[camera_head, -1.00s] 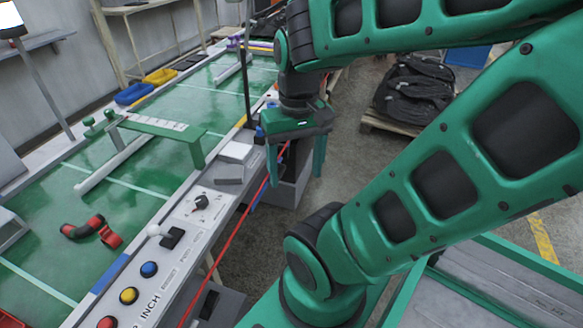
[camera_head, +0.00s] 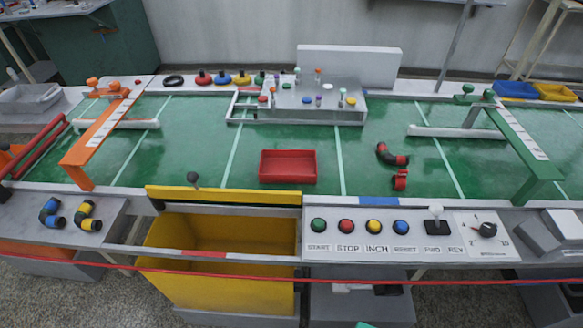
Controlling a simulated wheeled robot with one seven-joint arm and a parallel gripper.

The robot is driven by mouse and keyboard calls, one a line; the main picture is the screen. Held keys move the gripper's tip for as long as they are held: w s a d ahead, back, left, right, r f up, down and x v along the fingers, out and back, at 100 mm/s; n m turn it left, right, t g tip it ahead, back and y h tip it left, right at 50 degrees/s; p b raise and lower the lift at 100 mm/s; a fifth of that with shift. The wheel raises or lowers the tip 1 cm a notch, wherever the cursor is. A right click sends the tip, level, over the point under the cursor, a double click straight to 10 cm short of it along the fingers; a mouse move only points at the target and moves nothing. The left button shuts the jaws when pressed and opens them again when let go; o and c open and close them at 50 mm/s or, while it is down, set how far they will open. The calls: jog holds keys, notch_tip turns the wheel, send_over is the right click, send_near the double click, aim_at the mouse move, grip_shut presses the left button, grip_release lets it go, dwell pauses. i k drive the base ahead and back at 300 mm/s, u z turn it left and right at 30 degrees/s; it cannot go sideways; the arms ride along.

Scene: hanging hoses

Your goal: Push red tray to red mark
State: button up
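The red tray (camera_head: 288,178) is a shallow, empty rectangular box on the green belt surface, near the middle of the head view. A white line on the belt lies to its left and another to its right. A red band (camera_head: 203,254) shows on the grey front rail, below and left of the tray; I cannot tell whether it is the red mark. My gripper is not in view now, so its state and its distance from the tray are hidden.
An orange arch (camera_head: 103,132) spans the belt at left and a green arch (camera_head: 524,143) at right. A black-and-red elbow hose (camera_head: 391,155) lies right of the tray. A grey fixture (camera_head: 318,100) stands behind. A yellow bin (camera_head: 190,232) and button panel (camera_head: 362,249) are in front.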

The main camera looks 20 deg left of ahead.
aim_at(276, 166)
jog(key=k, duration=1.25)
jog(key=u, duration=0.6)
jog(key=i, duration=0.75)
jog(key=u, duration=0.4)
jog(key=i, duration=0.85)
jog(key=z, duration=0.35)
